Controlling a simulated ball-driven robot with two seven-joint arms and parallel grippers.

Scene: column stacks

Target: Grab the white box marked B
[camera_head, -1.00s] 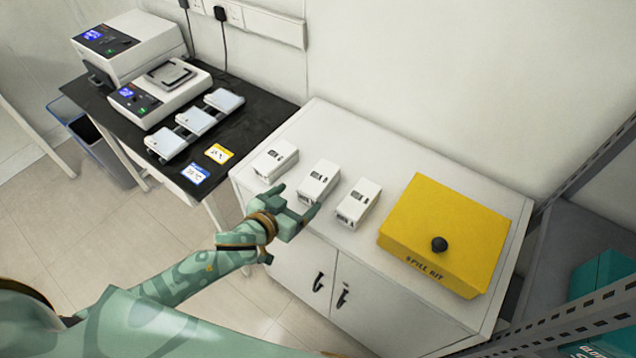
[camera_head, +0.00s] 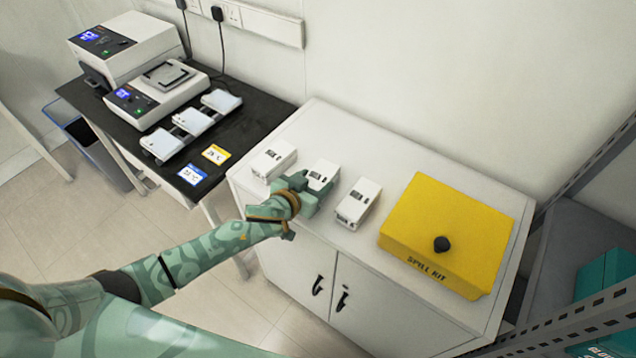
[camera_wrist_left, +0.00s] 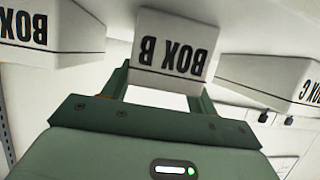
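The white box marked B (camera_head: 321,172) is the middle of three white boxes on the white cabinet (camera_head: 400,160). In the left wrist view its label end (camera_wrist_left: 172,52) reads BOX B, upside down. My left gripper (camera_head: 311,190) is at the near end of this box. In the left wrist view the open gripper (camera_wrist_left: 160,84) has one finger on each side of the box's end. Whether the fingers touch the box I cannot tell. The gripper hides part of the box's near end in the head view. My right gripper is not in view.
White boxes stand on the left (camera_head: 272,159) and right (camera_head: 358,203) of box B, with narrow gaps. A yellow spill kit (camera_head: 447,233) is farther right. A black table (camera_head: 235,130) with instruments stands at left, and a metal rack (camera_head: 590,170) at the right edge.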

